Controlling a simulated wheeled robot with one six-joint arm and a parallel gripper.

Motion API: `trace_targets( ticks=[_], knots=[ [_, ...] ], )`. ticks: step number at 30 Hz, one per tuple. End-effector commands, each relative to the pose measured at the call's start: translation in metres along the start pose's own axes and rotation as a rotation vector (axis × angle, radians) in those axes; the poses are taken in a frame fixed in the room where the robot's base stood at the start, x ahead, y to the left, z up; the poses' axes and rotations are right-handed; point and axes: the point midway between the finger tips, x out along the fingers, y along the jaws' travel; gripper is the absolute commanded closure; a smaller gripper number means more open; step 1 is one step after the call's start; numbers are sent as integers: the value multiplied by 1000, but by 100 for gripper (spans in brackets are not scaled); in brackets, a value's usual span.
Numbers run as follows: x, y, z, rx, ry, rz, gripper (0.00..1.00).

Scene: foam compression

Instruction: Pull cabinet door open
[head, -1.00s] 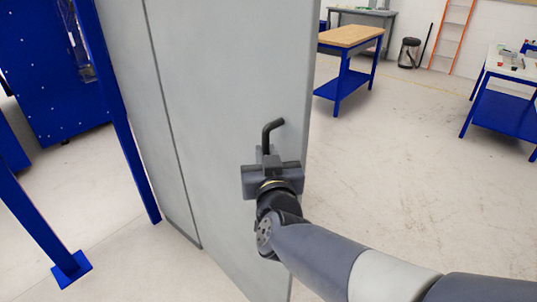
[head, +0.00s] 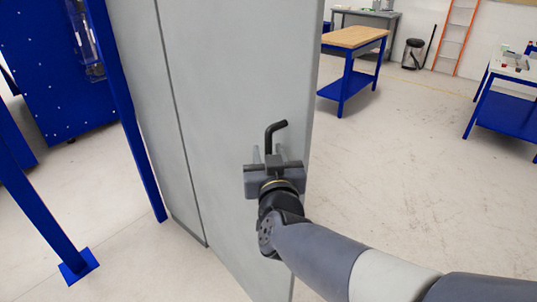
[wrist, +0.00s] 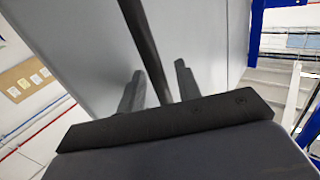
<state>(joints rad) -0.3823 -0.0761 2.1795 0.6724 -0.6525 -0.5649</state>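The grey cabinet door (head: 225,90) is a tall flat panel in the head view, and a dark bent handle (head: 276,126) stands out near its right edge. A vertical seam runs down the panel's left side. My gripper (head: 268,155) is at the handle's lower part with its fingers spread. In the wrist view the handle bar (wrist: 143,40) runs down between the two fingers (wrist: 158,85), with gaps on both sides. The door face (wrist: 90,45) lies behind them. The handle's lower end is hidden by the gripper body.
A blue frame post (head: 127,110) stands left of the cabinet, with another post's foot plate (head: 79,266) on the floor. A wood-topped blue table (head: 354,38) and a white-topped blue table (head: 505,65) stand at the back right. The floor (head: 410,180) right of the door is clear.

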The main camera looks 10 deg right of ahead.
Motion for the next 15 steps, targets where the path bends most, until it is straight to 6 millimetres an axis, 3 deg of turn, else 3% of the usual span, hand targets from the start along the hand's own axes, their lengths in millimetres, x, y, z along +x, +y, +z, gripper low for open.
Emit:
trace_targets(
  ticks=[8,15],
  knots=[
    [-2,0,2,0,-4,0,67],
    [-28,0,0,2,-2,-3,67]
  ],
)
